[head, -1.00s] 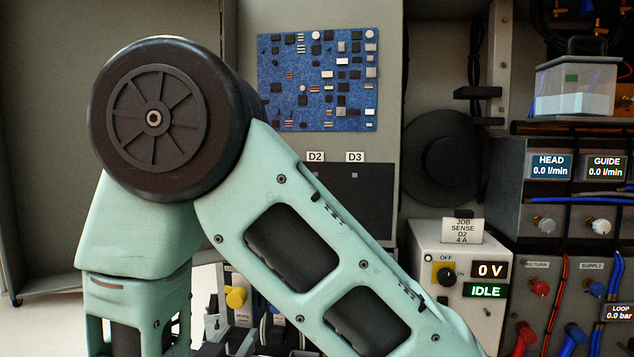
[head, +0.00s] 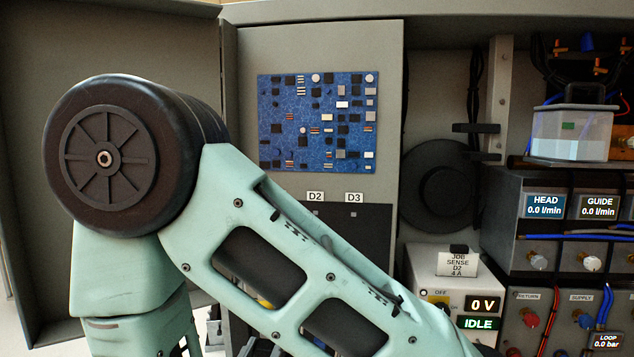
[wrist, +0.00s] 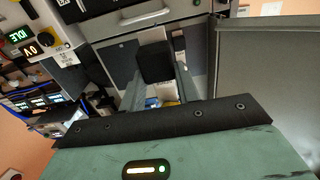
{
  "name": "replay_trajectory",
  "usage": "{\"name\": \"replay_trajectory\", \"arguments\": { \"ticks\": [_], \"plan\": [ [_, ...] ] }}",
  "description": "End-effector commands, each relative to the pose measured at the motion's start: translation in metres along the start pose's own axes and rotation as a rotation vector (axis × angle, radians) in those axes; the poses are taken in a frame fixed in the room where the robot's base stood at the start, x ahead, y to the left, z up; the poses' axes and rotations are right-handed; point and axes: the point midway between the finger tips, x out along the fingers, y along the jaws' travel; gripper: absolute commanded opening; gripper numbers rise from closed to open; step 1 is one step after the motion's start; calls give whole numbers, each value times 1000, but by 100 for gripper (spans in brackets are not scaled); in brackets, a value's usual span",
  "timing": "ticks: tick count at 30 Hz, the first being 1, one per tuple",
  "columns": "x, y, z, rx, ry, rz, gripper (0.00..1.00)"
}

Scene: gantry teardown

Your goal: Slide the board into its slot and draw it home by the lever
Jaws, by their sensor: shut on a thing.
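My gripper (wrist: 158,85) shows only in the wrist view, where the scene appears upside down. It is shut on a dark block (wrist: 155,62) in front of the grey cabinet front; I cannot tell whether this block is part of the board. In the head view my arm hides the gripper. A blue board with many small parts (head: 317,122) stands flat against a grey cabinet panel. Below it are the labels D2 (head: 315,196) and D3 (head: 354,197) over a dark slot panel (head: 345,235), partly covered by my arm. I cannot make out the lever.
A supply box (head: 455,280) reading 0 V and IDLE stands right of the slot panel, with a card "JOB SENSE D2 4 A" (head: 458,262). Hose and gauge units (head: 555,225) fill the right side. An open grey door (head: 120,40) stands at the left.

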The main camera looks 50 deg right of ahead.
Motion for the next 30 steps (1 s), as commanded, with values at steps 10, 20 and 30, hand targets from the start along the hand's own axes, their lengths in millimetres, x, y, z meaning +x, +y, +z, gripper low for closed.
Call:
{"name": "replay_trajectory", "arguments": {
  "ticks": [10, 20, 30],
  "plan": [
    [0, 9, -18, -3, 3, 1, 0],
    [0, 29, -49, -2, 2, 1, 0],
    [0, 40, -66, -1, 3, 1, 0]
  ]
}}
